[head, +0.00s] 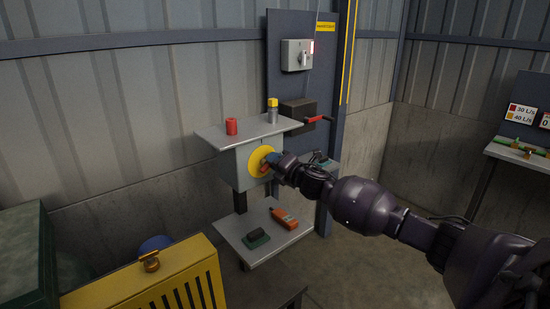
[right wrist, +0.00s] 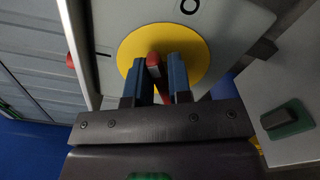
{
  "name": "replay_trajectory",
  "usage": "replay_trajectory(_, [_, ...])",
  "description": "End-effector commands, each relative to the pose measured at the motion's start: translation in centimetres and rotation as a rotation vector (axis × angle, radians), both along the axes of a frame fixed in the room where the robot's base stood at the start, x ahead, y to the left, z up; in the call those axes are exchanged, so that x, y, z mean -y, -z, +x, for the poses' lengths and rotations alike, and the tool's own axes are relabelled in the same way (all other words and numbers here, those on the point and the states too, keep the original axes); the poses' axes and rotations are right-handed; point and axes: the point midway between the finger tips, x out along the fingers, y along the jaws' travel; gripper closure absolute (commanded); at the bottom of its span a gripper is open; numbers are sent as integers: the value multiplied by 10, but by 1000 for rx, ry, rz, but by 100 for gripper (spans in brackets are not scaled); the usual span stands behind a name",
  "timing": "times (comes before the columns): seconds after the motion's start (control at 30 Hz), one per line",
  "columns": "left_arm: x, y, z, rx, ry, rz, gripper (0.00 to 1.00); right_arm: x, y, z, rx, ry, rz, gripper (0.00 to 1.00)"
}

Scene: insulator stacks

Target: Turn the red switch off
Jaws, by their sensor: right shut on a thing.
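The red switch (right wrist: 153,60) is a red handle on a round yellow plate (right wrist: 205,45), on the front of a grey box (head: 238,168) under a shelf. In the right wrist view an "O" mark and a short black line show on the box beside the plate. My right gripper (right wrist: 161,70) is shut on the red handle, with one blue finger on each side of it. In the head view the gripper (head: 272,161) covers the handle and the right part of the yellow plate (head: 257,163). My left gripper is in neither view.
A red can (head: 231,126) and a yellow-capped bottle (head: 272,112) stand on the shelf (head: 222,134) above. An orange meter (head: 285,218) and a dark green-based block (head: 256,238) lie on the lower shelf. A red-handled box (head: 298,110) is behind. A yellow slotted case (head: 150,285) is at front left.

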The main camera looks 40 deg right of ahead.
Motion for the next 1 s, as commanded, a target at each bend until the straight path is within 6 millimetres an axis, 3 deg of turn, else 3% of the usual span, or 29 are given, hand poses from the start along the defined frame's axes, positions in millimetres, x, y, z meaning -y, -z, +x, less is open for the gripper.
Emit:
replay_trajectory(0.5, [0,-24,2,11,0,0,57,1,9,0,-33,-2,388,100])
replay_trajectory(1.0, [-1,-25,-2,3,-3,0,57,0,13,0,-42,-4,491,100])
